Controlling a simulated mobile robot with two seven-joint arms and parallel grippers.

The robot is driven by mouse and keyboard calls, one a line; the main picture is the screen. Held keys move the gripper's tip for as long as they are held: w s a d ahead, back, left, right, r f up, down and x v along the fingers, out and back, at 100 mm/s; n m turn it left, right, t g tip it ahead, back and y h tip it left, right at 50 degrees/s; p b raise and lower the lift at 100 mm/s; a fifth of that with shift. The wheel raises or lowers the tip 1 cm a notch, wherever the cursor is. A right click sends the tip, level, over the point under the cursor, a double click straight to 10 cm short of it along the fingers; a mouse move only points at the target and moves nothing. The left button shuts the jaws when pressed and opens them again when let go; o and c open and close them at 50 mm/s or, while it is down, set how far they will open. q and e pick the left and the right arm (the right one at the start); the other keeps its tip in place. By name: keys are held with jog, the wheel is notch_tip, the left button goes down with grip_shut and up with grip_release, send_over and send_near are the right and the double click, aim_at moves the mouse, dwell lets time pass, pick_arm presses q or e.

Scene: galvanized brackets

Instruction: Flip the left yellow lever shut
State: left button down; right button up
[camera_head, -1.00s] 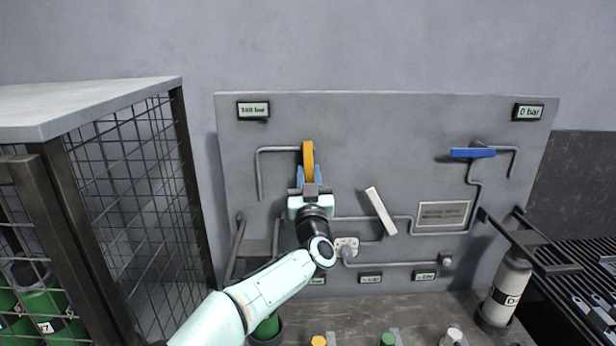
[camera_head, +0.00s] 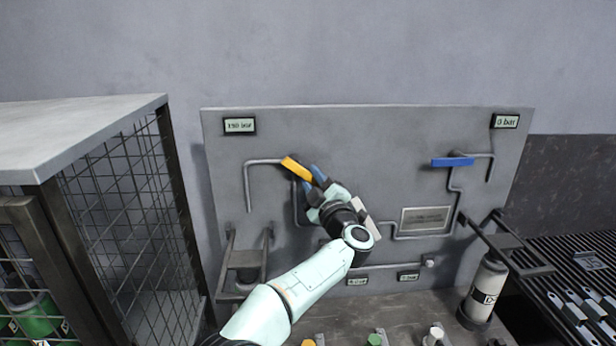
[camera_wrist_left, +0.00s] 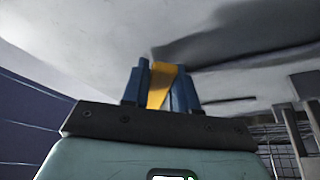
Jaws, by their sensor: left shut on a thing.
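The yellow lever (camera_head: 296,168) is on the left part of the grey wall panel, at the end of a bent pipe. It is tilted, running from upper left down to the right. My left gripper (camera_head: 318,177) is shut on its lower right end, with the blue fingers on both sides of it. In the left wrist view the yellow lever (camera_wrist_left: 161,88) shows between the two blue fingers of the left gripper (camera_wrist_left: 160,92). My right gripper is not in view.
A mesh cage (camera_head: 120,210) stands at left. A grey bottle (camera_head: 486,285) stands at right.

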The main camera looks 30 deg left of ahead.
pick_arm(q)
jog(key=n, duration=0.1)
jog(key=r+n+g+p, duration=0.1)
jog(key=n, duration=0.1)
jog(key=d+r+n+p, duration=0.1)
jog(key=n, duration=0.1)
jog(key=shift+w+r+g+h, duration=0.15)
jog(key=shift+w+g+h, duration=0.15)
jog(key=shift+g, duration=0.1)
jog(key=shift+r+n+g+h+p, duration=0.25)
jog(key=shift+n+p, duration=0.2)
jog(key=shift+n, duration=0.3)
jog(key=shift+r+n+g+h+p, duration=0.15)
jog(key=shift+r+n+g+p, duration=0.2)
jog(key=shift+n, duration=0.4)
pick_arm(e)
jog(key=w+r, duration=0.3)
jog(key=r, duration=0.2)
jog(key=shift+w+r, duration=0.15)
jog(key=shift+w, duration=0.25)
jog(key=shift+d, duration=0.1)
pick_arm(q)
jog(key=c, duration=1)
grip_release()
jog(key=shift+o, duration=0.2)
